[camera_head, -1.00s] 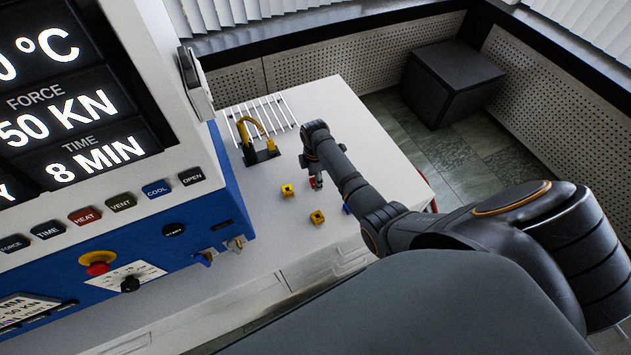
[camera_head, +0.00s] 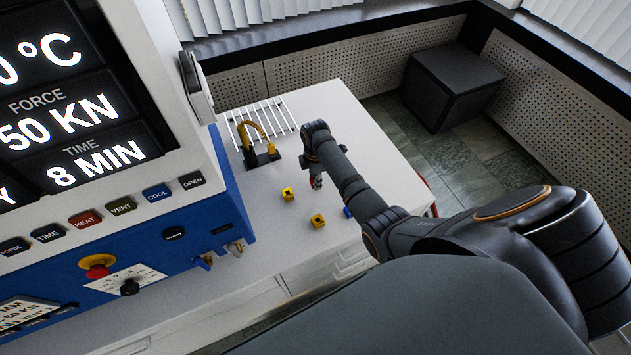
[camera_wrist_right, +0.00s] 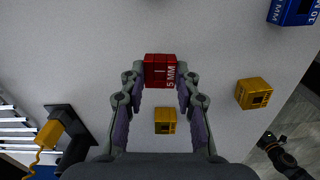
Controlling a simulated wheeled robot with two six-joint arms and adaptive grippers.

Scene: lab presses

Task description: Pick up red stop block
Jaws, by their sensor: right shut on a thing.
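The red stop block (camera_wrist_right: 159,71), marked "5 MM", is between the fingertips of my right gripper (camera_wrist_right: 160,78) in the right wrist view, with a finger against each side. In the head view the right gripper (camera_head: 316,178) is over the white table, and a small bit of the red block (camera_head: 317,184) shows at its tips. The rest of the block is hidden there by the gripper. Whether it touches the table is hard to tell. My left gripper is not in view.
Two yellow blocks (camera_head: 288,194) (camera_head: 318,221) and a blue block (camera_head: 348,212) stand nearby on the white table (camera_head: 335,105). A black and yellow tool (camera_head: 262,155) and a white rack (camera_head: 262,118) are farther back. The blue and white press (camera_head: 200,215) stands at left.

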